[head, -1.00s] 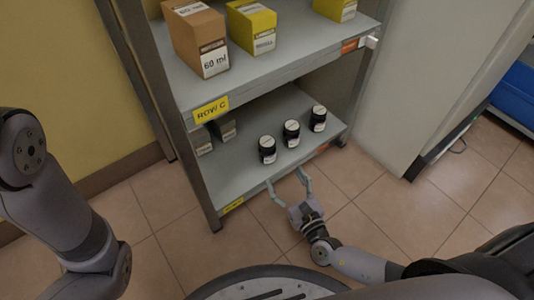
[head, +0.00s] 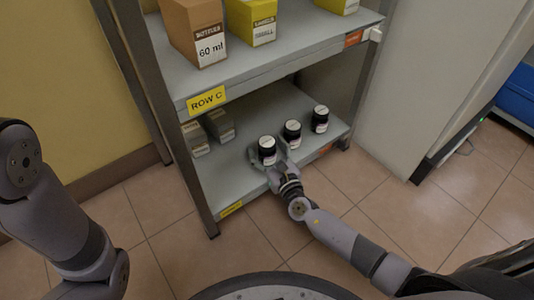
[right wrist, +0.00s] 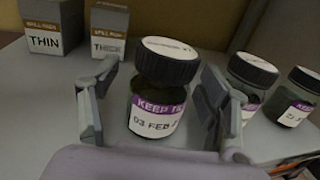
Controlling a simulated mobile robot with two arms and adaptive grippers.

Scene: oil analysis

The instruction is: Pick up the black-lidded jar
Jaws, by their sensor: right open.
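Three black-lidded jars stand in a row on the lower shelf: the left one (head: 267,150), the middle one (head: 292,133) and the right one (head: 320,119). My right gripper (head: 268,160) is at the left jar. In the right wrist view, this jar (right wrist: 158,100) stands upright between the two open fingers (right wrist: 160,112), with visible gaps at both sides. Its label has a purple band reading "KEEP" and a date line "03 FEB". The middle jar (right wrist: 246,82) and right jar (right wrist: 294,97) show beyond the right finger. My left gripper is out of view; only its arm shows.
Grey boxes (head: 218,124) stand behind left on the lower shelf; in the wrist view one reads "THIN" (right wrist: 45,42). The upper shelf (head: 240,76) overhangs, holding brown (head: 196,32) and yellow boxes (head: 250,22). A shelf post (head: 150,110) stands at left. Floor is clear in front.

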